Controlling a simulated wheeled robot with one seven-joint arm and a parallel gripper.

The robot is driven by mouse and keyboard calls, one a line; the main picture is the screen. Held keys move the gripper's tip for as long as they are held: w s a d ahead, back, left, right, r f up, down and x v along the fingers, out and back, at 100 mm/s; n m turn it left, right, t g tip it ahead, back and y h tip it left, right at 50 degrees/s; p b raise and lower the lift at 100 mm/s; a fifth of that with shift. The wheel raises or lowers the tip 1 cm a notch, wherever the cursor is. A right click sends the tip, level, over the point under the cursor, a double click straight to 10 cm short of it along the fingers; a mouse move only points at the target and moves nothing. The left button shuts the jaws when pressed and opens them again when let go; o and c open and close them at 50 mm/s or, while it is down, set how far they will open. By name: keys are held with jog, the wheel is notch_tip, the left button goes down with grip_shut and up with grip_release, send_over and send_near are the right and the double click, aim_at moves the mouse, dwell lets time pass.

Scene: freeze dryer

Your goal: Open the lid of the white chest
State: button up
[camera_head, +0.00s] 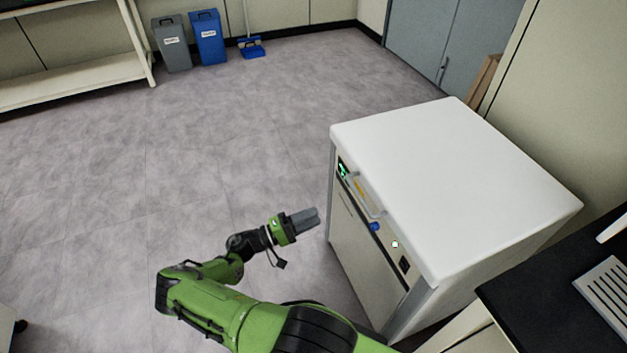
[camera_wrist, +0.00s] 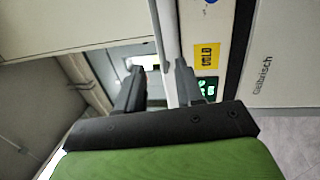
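The white chest (camera_head: 455,175) stands at the right in the head view, its flat white lid (camera_head: 440,160) closed. A pale bar handle (camera_head: 370,200) sits on the upper front, by a green display (camera_head: 343,170) and a blue knob (camera_head: 375,227). My gripper (camera_head: 316,215) is in front of the chest's front face, left of the handle in the picture. In the wrist view my gripper (camera_wrist: 158,75) is open, its two dark fingers apart. The handle (camera_wrist: 166,45) runs between and beyond the fingertips; I cannot tell how far away. Nothing is visibly gripped.
A black-topped counter (camera_head: 540,285) stands close at the chest's right. A wall and a grey door (camera_head: 425,40) are behind it. A grey bin (camera_head: 172,45), a blue bin (camera_head: 208,38) and a shelf (camera_head: 75,80) are far off. The floor (camera_head: 200,150) left of the chest is clear.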

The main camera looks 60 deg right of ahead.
aim_at(359, 194)
jog(key=x, duration=1.5)
jog(key=shift+d+r, duration=0.25)
jog(key=shift+d, duration=0.15)
jog(key=shift+c, duration=0.3)
grip_shut()
